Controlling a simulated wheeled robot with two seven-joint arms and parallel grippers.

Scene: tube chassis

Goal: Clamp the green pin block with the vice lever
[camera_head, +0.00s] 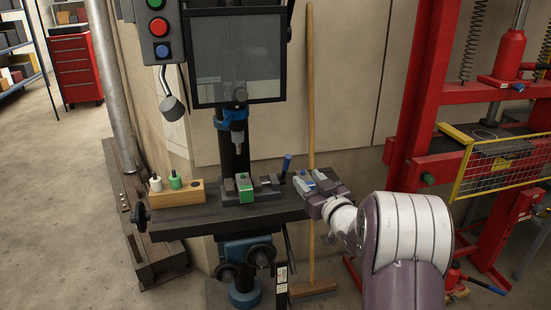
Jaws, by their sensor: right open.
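The green pin block (245,189) sits in the small grey vice (265,188) on the dark drill table, below the drill chuck. The vice lever (286,167) stands up at the vice's right end, with a blue grip on top. My right gripper (310,181) comes in from the right over the table's right end. It is open, just right of the lever, and appears apart from it. Whether the vice jaws touch the block is too small to tell. My left gripper is out of view.
A wooden holder (190,195) with a white and a green peg stands on the table (210,217) at left. A broom handle (310,100) leans at the back. A red press frame (420,95) with a yellow guard stands right.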

